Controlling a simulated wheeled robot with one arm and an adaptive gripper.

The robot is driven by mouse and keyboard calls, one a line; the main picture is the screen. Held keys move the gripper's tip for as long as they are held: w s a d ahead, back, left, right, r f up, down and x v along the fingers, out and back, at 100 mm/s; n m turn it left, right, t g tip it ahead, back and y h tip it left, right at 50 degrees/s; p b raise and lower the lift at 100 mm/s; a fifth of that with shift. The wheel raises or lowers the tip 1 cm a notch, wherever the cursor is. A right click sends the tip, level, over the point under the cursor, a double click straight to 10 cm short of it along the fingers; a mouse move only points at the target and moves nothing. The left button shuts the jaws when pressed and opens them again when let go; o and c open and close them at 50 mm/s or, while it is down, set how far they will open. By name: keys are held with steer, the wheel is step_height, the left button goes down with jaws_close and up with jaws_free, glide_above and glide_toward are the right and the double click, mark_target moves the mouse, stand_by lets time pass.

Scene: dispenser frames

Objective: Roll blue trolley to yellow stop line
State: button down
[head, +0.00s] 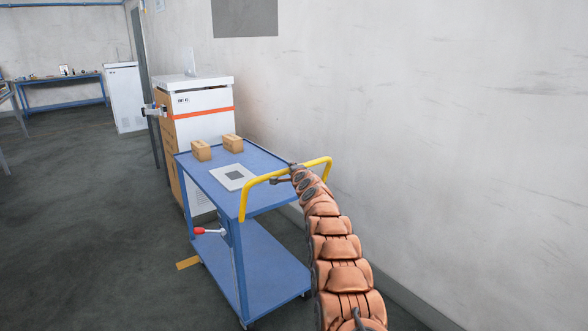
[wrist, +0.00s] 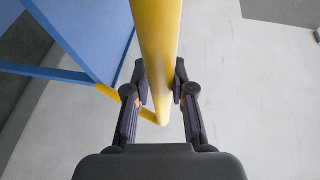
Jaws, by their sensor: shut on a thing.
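The blue trolley (head: 240,202) stands along the wall, with an upper deck, a lower shelf and a yellow push handle (head: 257,182) at its near end. My gripper (head: 284,180) is shut on the handle's crossbar; the wrist view shows its two fingers (wrist: 160,88) on either side of the yellow bar (wrist: 157,35). A red-tipped lever (head: 199,231) sticks out from the trolley's left side. A short piece of yellow line (head: 188,263) shows on the floor left of the trolley; any part beneath the trolley is hidden.
Two small cardboard boxes (head: 201,151) (head: 232,143) and a grey-white plate (head: 234,177) are on the upper deck. A white cabinet (head: 205,130) with an orange stripe stands just beyond the trolley. The wall (head: 440,130) is close on the right. Open floor (head: 80,210) lies left.

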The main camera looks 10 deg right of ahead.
steer(key=c, duration=1)
jaws_free()
